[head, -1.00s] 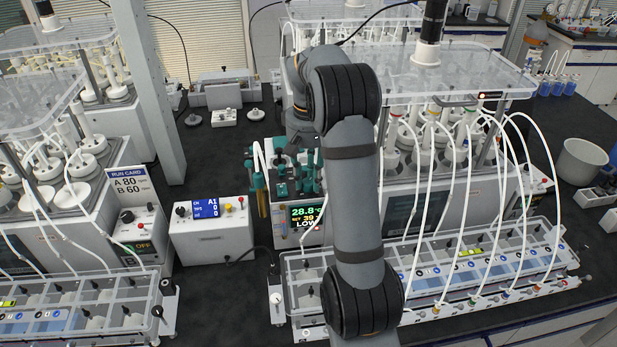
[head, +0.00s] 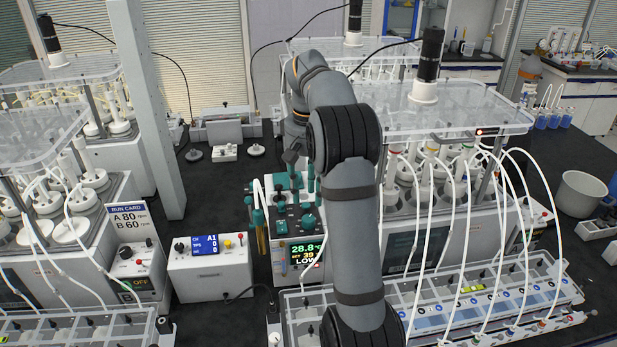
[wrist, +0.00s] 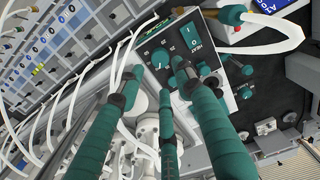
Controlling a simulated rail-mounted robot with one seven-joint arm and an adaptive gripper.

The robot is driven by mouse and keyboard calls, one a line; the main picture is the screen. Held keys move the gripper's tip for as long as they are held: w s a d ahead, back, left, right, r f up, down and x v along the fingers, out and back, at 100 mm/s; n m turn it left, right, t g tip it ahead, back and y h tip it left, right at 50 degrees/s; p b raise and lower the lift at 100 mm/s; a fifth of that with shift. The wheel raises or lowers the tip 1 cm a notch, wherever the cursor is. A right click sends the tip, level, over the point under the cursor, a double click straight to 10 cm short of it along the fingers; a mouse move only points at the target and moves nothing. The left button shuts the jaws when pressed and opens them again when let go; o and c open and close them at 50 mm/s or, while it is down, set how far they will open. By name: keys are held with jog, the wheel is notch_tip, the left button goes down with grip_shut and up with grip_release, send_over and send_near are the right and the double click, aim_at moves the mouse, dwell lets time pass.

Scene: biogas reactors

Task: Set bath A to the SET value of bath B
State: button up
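A bath control panel stands left of my arm in the head view. Its display (head: 305,252) reads 28.8 °C, SET 39 and LOW; I cannot read which bath it belongs to. In the wrist view the black panel (wrist: 176,43) carries a teal dial knob (wrist: 160,58) with a number scale and a teal switch (wrist: 190,36). My gripper (wrist: 158,78) has teal-wrapped fingers. Their tips are apart around the near side of the dial knob; contact cannot be told. In the head view my gripper is over the panel, partly hidden by my arm. No second bath display is readable.
A white box with a blue screen (head: 205,244) stands left of the panel. A run card (head: 128,218) reads A 80, B 60, above a unit (head: 139,283) showing OFF. White tubes (head: 430,215) arch over the sample rack (head: 470,288) at right.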

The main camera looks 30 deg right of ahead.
notch_tip(320, 180, up, 4)
jog(key=r, duration=0.1)
send_over(309, 218)
jog(key=shift+f, duration=0.25)
jog(key=shift+f, duration=0.1)
notch_tip(309, 218, down, 12)
jog(key=shift+n, duration=0.6)
dwell(0.3)
dwell(0.4)
